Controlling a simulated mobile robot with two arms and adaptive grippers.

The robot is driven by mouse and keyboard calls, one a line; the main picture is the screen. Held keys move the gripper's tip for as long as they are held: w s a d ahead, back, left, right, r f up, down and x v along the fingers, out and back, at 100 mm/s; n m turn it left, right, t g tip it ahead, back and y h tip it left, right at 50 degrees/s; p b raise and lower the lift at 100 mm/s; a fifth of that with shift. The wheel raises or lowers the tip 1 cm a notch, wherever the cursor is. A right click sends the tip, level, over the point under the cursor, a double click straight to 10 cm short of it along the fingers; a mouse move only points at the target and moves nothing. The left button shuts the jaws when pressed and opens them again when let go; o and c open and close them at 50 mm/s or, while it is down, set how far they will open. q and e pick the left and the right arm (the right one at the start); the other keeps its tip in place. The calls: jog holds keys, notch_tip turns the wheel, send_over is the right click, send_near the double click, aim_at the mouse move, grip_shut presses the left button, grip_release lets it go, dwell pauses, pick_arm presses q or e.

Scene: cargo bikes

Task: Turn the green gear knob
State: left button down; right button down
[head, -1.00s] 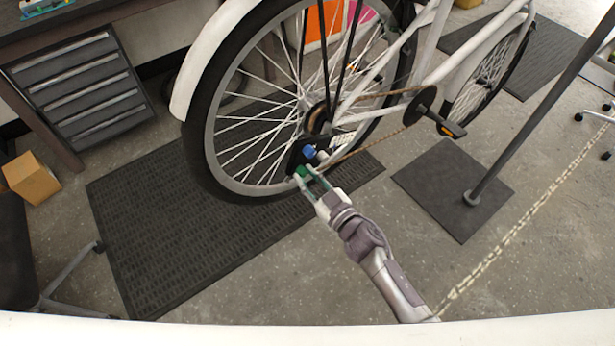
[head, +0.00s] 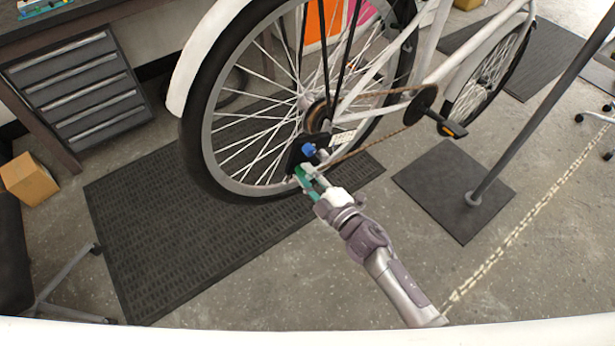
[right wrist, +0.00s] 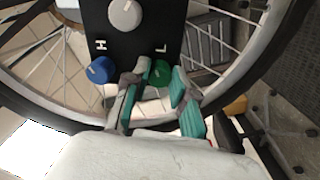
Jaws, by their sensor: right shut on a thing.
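The green gear knob (right wrist: 160,72) sits at the lower right of a black panel (right wrist: 150,38) by the L mark. A light line shows on its face. My right gripper (right wrist: 159,76) is shut on it, one fingertip at each side; the fingertips hide part of its edge. In the head view my right gripper (head: 303,174) reaches the panel's lower end beside the rear wheel's hub; there I cannot tell the knob from the green fingers. My left gripper is in neither view.
A blue knob (right wrist: 100,70) by the H mark and a grey knob (right wrist: 125,15) are close by on the panel. The bike's spoked wheel (head: 250,150), chain and pedal crank (head: 421,104) are near. A pole (head: 530,120) stands right. The floor in front is clear.

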jog(key=shift+f+n, duration=0.1)
jog(key=shift+n, duration=0.6)
jog(key=c, duration=0.9)
grip_release()
jog(key=shift+c, duration=0.2)
jog(key=v, duration=1.2)
